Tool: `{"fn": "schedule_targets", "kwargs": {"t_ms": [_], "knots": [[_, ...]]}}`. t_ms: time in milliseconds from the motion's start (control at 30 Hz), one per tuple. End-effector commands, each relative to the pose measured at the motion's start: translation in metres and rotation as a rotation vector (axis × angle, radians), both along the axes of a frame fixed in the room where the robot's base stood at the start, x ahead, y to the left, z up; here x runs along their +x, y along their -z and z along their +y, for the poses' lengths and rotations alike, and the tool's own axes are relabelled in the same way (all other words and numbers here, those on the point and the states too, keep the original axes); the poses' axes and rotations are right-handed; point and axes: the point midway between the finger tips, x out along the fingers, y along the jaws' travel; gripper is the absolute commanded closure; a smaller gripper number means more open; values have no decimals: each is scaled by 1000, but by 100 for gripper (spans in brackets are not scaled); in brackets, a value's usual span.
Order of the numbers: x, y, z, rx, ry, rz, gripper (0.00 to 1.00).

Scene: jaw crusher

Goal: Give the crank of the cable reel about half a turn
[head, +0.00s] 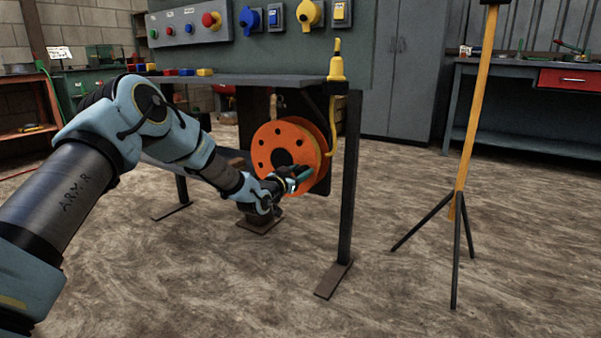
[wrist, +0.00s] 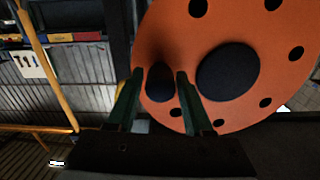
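The cable reel (head: 268,140) is an orange disc with dark holes and a dark hub, mounted under the workbench panel. In the wrist view the reel face (wrist: 225,25) fills the upper right, with its black hub (wrist: 228,72). A smaller dark round knob (wrist: 160,84), seemingly the crank's handle, stands off-centre on the face. My gripper (head: 298,180) is at the lower right of the reel. In the wrist view its green fingers (wrist: 160,74) stand apart on either side of the knob, with slim gaps showing. Contact cannot be made out. The knob is hidden in the head view.
A yellow cable runs from the reel up to a yellow plug (head: 337,65). A bench leg (head: 348,185) stands just right of the reel. A yellow tripod stand (head: 470,130) is farther right. The floor between is clear.

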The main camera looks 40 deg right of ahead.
Motion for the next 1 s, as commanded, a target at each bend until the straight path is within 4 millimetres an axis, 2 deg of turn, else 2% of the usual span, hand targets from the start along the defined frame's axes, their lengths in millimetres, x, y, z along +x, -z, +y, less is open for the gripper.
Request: {"fn": "schedule_targets", "kwargs": {"t_ms": [67,433,1000], "knots": [[0,0,0,0,0,0,59],[0,0,0,0,0,0,100],[0,0,0,0,0,0,100]]}}
